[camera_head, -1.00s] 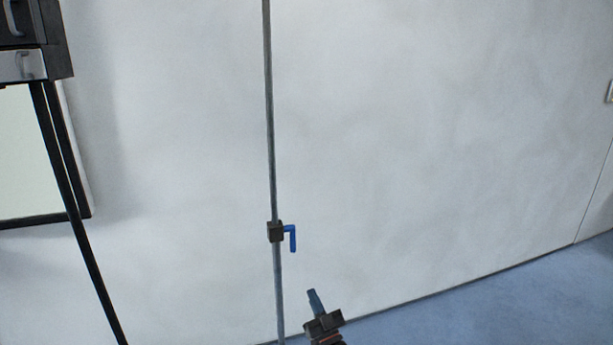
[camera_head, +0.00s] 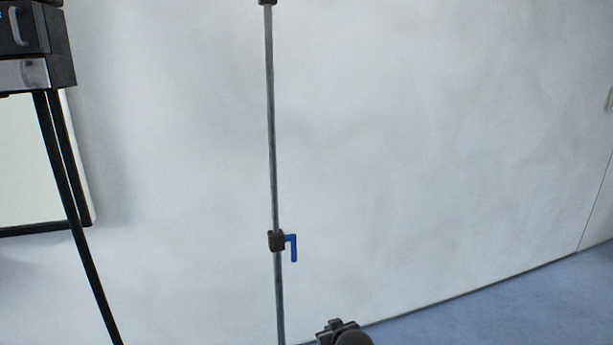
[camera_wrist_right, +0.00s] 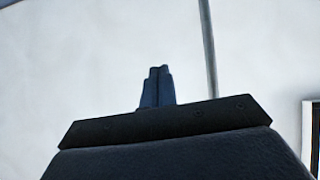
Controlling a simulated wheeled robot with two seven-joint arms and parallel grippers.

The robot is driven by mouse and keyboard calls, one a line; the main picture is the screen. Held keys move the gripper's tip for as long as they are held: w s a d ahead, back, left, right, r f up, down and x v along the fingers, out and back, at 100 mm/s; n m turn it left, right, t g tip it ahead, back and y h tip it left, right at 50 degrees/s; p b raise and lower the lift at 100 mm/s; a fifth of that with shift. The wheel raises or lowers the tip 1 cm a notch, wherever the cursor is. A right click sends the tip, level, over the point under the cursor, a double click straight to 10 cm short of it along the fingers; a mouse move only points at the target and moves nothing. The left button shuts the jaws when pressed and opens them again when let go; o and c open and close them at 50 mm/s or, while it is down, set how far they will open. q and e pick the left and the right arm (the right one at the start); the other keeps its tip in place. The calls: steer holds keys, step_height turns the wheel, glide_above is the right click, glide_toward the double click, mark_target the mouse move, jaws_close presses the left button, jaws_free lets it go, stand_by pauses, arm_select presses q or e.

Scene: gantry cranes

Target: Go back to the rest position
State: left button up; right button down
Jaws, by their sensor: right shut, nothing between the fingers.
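My right gripper (camera_wrist_right: 157,88) shows in the right wrist view with its two dark blue fingers pressed together and nothing between them. In the head view only the dark back part of the right gripper (camera_head: 343,334) shows at the bottom edge, and its fingers are hidden there. It is below and to the right of a blue lever handle, apart from it. My left gripper is not in any view.
A thin grey pole (camera_head: 273,150) stands upright before a pale wall (camera_head: 430,140). A dark clamp (camera_head: 277,240) with a blue lever handle (camera_head: 293,247) sits on it. A dark drawer unit (camera_head: 35,45) on black legs stands at left. Blue floor (camera_head: 490,310) is clear at lower right.

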steer(key=s+d+f+m+g+h, duration=0.1)
steer(key=s+d+g, duration=0.25)
steer(key=s, duration=1.15)
steer(key=s+d+f+g, duration=0.15)
steer(key=s+d, duration=0.25)
steer(key=s, duration=1.1)
steer(key=s+f+g, duration=0.2)
steer(key=s+f, duration=0.1)
steer(key=s, duration=0.4)
steer(key=s+f+g, duration=0.1)
steer(key=s+f, duration=0.3)
steer(key=s, duration=0.4)
steer(key=shift+d+m+g, duration=0.4)
steer(key=shift+d, duration=0.05)
